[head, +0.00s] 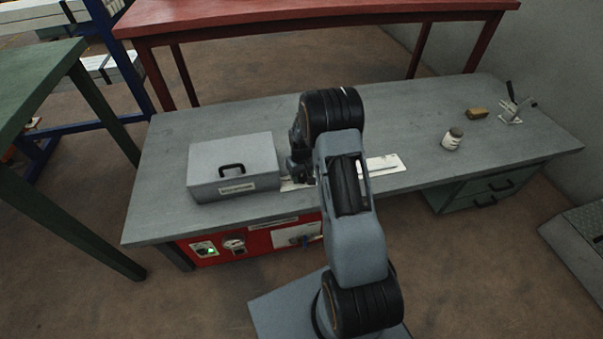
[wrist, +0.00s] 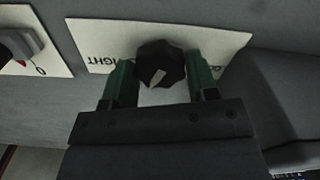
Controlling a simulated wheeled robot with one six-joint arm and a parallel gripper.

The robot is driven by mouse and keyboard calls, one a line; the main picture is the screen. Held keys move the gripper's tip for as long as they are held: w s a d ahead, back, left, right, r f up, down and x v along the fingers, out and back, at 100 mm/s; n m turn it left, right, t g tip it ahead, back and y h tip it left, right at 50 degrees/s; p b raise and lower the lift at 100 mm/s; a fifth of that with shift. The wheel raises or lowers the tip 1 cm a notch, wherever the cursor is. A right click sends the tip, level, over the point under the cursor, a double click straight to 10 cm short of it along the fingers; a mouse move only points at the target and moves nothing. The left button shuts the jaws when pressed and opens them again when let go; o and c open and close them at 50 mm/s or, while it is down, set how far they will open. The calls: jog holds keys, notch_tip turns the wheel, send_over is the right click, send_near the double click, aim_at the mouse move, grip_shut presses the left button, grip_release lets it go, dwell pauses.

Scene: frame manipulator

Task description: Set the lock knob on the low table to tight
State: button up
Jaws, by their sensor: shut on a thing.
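The lock knob (wrist: 172,56) is black and faceted, with a pale pointer mark, on a white plate (wrist: 225,45) in the wrist view. The plate's printing appears upside down. "TIGHT" shows partly at the left, and the word at the right is mostly hidden. The pointer mark runs slantwise, lower left to upper right. My gripper (wrist: 160,68) has its green fingers on either side of the knob, shut on it. In the head view my arm hides the knob, and my gripper (head: 298,165) is low over the grey low table (head: 430,110).
A grey box with a black handle (head: 235,160) stands close left of my gripper. Another plate with a dark dial (wrist: 18,48) lies at the wrist view's left. A jar (head: 452,139), a brown block (head: 477,113) and a lever fixture (head: 512,110) are at the table's right.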

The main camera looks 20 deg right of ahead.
aim_at(301, 176)
jog(key=m+p, duration=0.1)
jog(key=m, duration=0.4)
jog(key=shift+m, duration=0.3)
jog(key=m, duration=0.4)
jog(key=shift+m, duration=0.6)
jog(key=o, duration=0.9)
jog(key=shift+p, duration=0.3)
notch_tip(301, 176, up, 14)
jog(key=p, duration=0.3)
jog(key=shift+f, duration=0.1)
